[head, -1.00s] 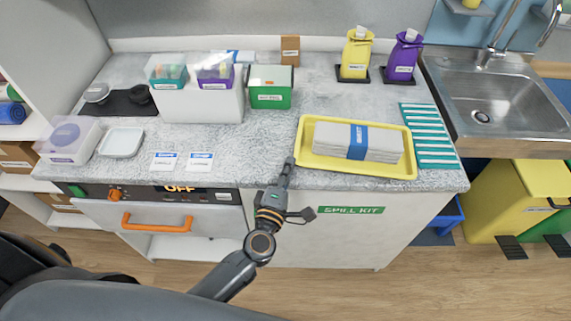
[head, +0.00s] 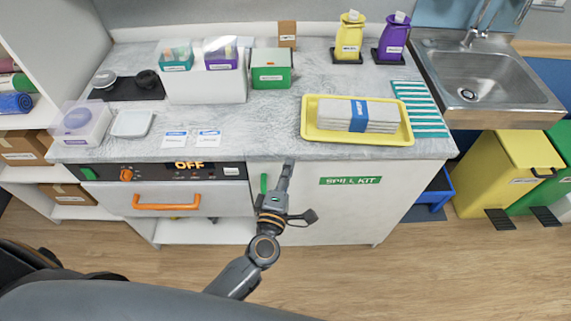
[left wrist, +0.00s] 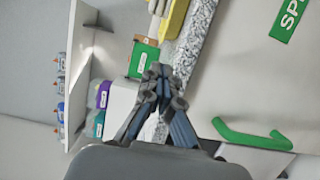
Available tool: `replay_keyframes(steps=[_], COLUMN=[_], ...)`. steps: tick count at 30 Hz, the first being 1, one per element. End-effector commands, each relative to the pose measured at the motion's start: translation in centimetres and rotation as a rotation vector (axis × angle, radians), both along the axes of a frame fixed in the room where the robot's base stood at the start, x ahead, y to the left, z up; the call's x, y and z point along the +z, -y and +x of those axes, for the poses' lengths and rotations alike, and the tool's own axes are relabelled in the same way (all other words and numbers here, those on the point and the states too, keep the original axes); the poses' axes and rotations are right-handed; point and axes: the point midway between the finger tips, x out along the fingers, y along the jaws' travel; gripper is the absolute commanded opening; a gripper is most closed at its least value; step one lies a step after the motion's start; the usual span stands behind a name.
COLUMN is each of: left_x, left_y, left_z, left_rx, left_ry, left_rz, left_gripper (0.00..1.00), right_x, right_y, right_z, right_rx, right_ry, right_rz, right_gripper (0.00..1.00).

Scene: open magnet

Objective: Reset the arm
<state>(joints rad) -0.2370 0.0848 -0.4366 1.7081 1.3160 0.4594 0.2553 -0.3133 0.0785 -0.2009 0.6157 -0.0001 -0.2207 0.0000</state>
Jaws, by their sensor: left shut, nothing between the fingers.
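My left gripper (head: 286,170) is in front of the counter's front edge in the head view, near the left side of the spill kit cupboard door (head: 335,205). Its fingers are shut with nothing between them. In the left wrist view the shut fingers (left wrist: 160,75) show at the middle, with the green door handle (left wrist: 252,136) to their right and apart from them. In the head view part of that green handle shows just left of the gripper. My right gripper does not show in either view.
The counter (head: 270,120) holds a yellow tray (head: 308,135) with a grey stack, a green box (head: 271,75) and a white bin (head: 207,88). An oven (head: 175,197) with an orange handle is left of the gripper. A sink (head: 490,85) and yellow bin (head: 495,175) are at right. Floor in front is free.

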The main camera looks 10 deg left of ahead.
Motion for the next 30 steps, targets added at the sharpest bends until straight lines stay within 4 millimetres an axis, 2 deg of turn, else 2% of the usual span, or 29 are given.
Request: replay_keyframes(steps=[5, 9, 11, 13, 14, 17, 18, 20, 21, 24, 26, 27, 29, 30], left_x=[0.0, -0.1, -0.8, -2.9, -4.2, -10.2, -13.1, -17.4, -20.1, -26.6, -30.1, -32.3, -35.4, -37.3], left_y=[0.2, 0.2, 0.3, 0.4, 0.4, 0.5, 0.5, 0.2, -0.1, -1.1, -2.0, -2.7, -3.8, -4.6], left_z=[-0.1, -0.1, -0.2, -0.5, -0.7, -2.1, -3.1, -4.9, -6.2, -10.3, -13.1, -15.1, -18.4, -20.8], left_rx=[-0.001, -0.002, -0.010, -0.034, -0.050, -0.132, -0.177, -0.249, -0.299, -0.432, -0.515, -0.573, -0.664, -0.726], left_ry=[0.000, -0.001, -0.011, -0.040, -0.059, -0.148, -0.194, -0.265, -0.313, -0.434, -0.507, -0.556, -0.629, -0.678], left_rz=[-0.001, 0.004, 0.029, 0.102, 0.149, 0.348, 0.438, 0.567, 0.648, 0.828, 0.925, 0.984, 1.066, 1.118], left_gripper=[0.00, 0.00, 0.00, 0.00, 0.00, 0.00, 0.00, 0.00, 0.00, 0.00, 0.00, 0.00, 0.00, 0.00], right_x=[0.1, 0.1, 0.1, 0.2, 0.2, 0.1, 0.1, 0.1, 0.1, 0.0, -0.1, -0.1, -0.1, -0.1], right_y=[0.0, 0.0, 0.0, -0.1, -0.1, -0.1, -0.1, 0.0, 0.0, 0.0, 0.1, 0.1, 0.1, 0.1], right_z=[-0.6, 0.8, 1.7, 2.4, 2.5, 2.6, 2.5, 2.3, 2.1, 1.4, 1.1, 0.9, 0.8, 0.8], right_rx=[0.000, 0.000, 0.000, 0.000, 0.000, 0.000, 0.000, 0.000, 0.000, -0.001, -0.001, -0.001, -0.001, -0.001], right_ry=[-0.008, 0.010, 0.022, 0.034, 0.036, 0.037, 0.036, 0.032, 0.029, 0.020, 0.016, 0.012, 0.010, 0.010], right_rz=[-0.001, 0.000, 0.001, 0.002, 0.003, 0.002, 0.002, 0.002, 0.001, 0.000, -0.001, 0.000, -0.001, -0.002], right_gripper=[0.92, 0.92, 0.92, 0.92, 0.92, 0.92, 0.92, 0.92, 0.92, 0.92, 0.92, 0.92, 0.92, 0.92])
